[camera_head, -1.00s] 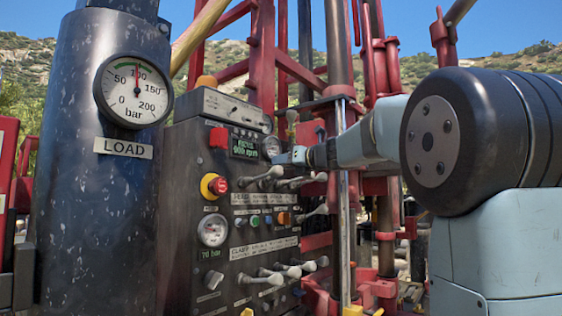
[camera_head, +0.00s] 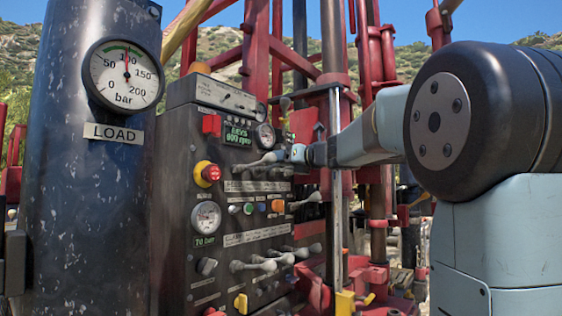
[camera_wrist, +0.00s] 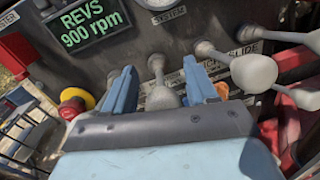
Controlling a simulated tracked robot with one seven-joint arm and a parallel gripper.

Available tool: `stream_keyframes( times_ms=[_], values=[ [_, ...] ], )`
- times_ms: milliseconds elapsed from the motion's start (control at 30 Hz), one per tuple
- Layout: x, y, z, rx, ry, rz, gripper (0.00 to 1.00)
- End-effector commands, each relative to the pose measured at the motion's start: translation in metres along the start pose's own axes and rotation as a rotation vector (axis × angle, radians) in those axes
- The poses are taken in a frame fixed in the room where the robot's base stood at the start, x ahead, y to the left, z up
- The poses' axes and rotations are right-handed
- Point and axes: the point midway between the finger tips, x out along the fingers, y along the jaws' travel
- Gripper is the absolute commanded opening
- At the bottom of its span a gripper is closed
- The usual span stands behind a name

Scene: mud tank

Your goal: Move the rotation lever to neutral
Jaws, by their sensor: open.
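The control panel (camera_head: 225,215) stands at centre in the head view, with grey-knobbed levers in an upper and a lower row. My gripper (camera_head: 300,153) is at the upper row. In the wrist view its two blue fingers (camera_wrist: 160,75) are apart, with one grey lever (camera_wrist: 163,95) between them, its knob partly hidden behind the gripper body. I cannot tell whether the fingers touch it. Another lever (camera_wrist: 250,72) is just right of the fingers, near a label ending in "SLIDE". I cannot read which lever is the rotation lever.
A red stop button (camera_head: 207,174) sits left of the levers. The lower lever row (camera_head: 275,260) is below. A dark column with a load gauge (camera_head: 124,75) stands left of the panel. Red rig frames and a vertical metal rod (camera_head: 334,200) stand close on the right.

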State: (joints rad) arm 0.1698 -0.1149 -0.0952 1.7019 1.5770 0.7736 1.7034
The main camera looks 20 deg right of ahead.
Motion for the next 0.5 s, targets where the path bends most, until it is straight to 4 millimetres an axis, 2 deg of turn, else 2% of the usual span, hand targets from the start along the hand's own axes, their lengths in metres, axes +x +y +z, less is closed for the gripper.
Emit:
stream_keyframes(
  times_ms=[233, 500],
  values=[
    [-0.012, 0.0, 0.0, 0.0, 0.0, -0.001, 0.57],
    [-0.061, 0.0, 0.0, 0.0, -0.002, -0.002, 0.57]
  ],
)
